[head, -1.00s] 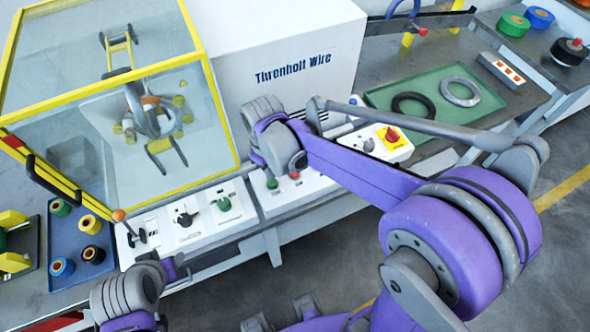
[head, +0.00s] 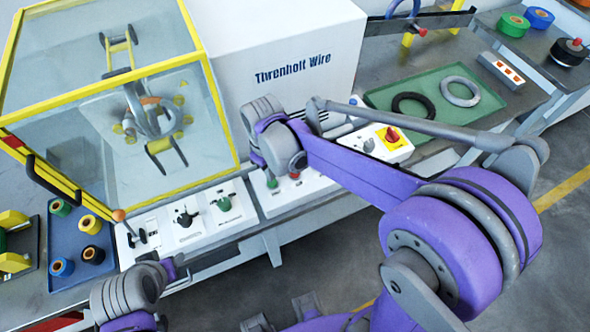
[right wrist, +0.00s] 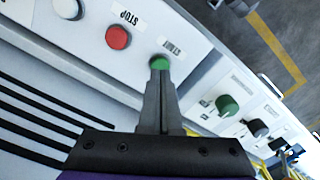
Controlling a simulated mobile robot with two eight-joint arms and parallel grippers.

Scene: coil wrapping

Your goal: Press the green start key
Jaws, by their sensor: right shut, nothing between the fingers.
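The green start key (right wrist: 160,63) is a small round button beside a START label in the right wrist view. It also shows in the head view (head: 272,184), on the white front panel (head: 302,187). My right gripper (right wrist: 159,76) is shut and empty, its fingertips right at the green key and covering part of it. I cannot tell whether they touch it or press it. In the head view my right wrist is over the panel and hides the fingers. My left wrist is at the lower left; its fingers do not show.
A red stop button (right wrist: 117,37) sits close beside the start key, with a white button (right wrist: 68,8) beyond. Green (right wrist: 227,105) and black (right wrist: 258,128) knobs are on the other side. A yellow-framed clear guard (head: 222,125) stands behind the panel at left.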

